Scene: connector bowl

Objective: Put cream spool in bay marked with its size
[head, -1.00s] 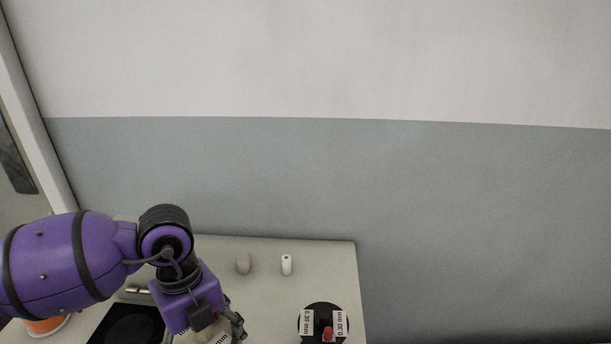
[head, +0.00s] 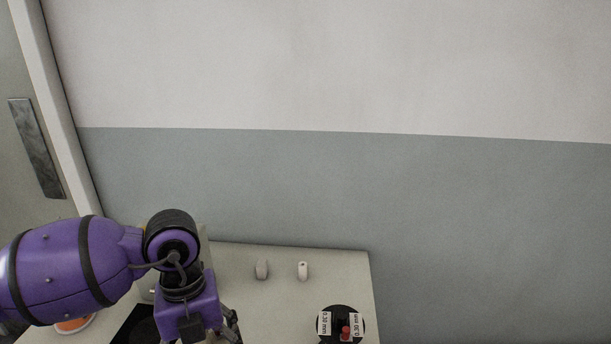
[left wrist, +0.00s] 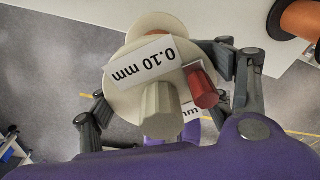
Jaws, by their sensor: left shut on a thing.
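The cream spool (left wrist: 124,92) fills the middle of the left wrist view. A white label on its face reads 0.10 mm; a second label is partly covered. A cream knob and a red knob stick out from that face. My left gripper (left wrist: 165,95) is shut on the spool, one finger at each side. In the head view my left gripper (head: 215,338) is at the bottom edge, and the spool is out of frame there. My right gripper is not in view. No size-marked bay can be made out.
A black spool (head: 325,313) labelled 0.30 mm lies at the table's right side. A grey piece (head: 262,269) and a white piece (head: 303,271) stand farther back. An orange spool (left wrist: 300,20) shows upper right in the wrist view. Floor shows behind the held spool.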

